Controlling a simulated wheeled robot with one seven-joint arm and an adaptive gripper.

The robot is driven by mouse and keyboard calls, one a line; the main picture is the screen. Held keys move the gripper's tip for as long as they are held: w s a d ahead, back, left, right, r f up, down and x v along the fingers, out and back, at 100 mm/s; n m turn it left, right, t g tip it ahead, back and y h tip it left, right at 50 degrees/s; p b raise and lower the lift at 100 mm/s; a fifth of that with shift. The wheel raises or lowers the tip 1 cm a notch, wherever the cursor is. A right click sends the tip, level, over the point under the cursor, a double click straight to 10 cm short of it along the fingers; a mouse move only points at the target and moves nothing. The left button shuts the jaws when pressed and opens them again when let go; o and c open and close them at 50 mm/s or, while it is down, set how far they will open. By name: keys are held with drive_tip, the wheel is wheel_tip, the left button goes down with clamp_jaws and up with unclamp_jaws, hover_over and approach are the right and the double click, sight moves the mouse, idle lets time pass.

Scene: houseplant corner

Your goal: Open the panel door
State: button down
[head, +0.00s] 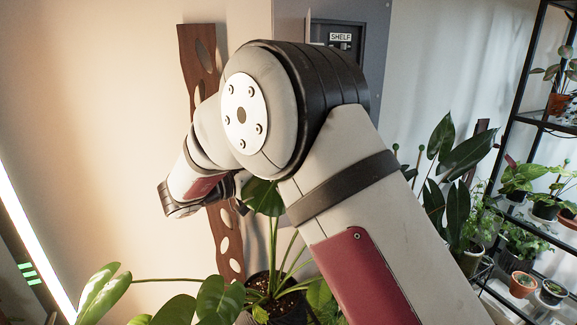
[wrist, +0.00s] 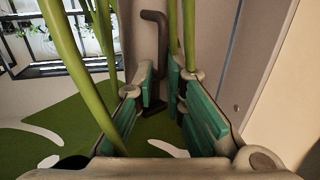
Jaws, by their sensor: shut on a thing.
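Most of the panel is hidden by my arm. In the wrist view a dark bent handle (wrist: 154,18) runs down between the green-padded fingers of my gripper (wrist: 163,92), which is shut on it. A greyish upright surface (wrist: 222,60), seemingly the panel door, is beside and behind the handle. I cannot tell whether the door stands ajar. In the head view the fingertips are hidden behind my arm and leaves.
Green plant stems (wrist: 67,50) pass close in front of the fingers in the wrist view. A potted leafy plant (head: 262,285) stands below my arm. A brown board with oval holes (head: 200,60) is behind it. A black plant shelf (head: 525,70) stands at right.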

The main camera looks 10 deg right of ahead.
drive_tip(key=shift+w+a+r+m+g+h, duration=0.1)
drive_tip(key=shift+w+r+m+g+h, duration=0.15)
drive_tip(key=shift+w, duration=0.25)
drive_tip(key=shift+w+a+m+g+h, duration=0.1)
drive_tip(key=shift+w+m+g, duration=0.05)
drive_tip(key=shift+w+g, duration=0.3)
drive_tip(key=c, duration=1.8)
unclamp_jaws()
drive_tip(key=shift+w, duration=0.15)
drive_tip(key=shift+c, duration=0.2)
drive_tip(key=shift+o, duration=0.6)
drive_tip(key=shift+w+d+f, duration=0.15)
drive_tip(key=shift+w+d, duration=0.1)
drive_tip(key=shift+s+a, duration=0.1)
drive_tip(key=shift+a, duration=0.05)
drive_tip(key=shift+c, duration=0.2)
drive_tip(key=shift+s+a, duration=0.15)
drive_tip(key=v, duration=1.2)
drive_tip(key=shift+s, duration=0.2)
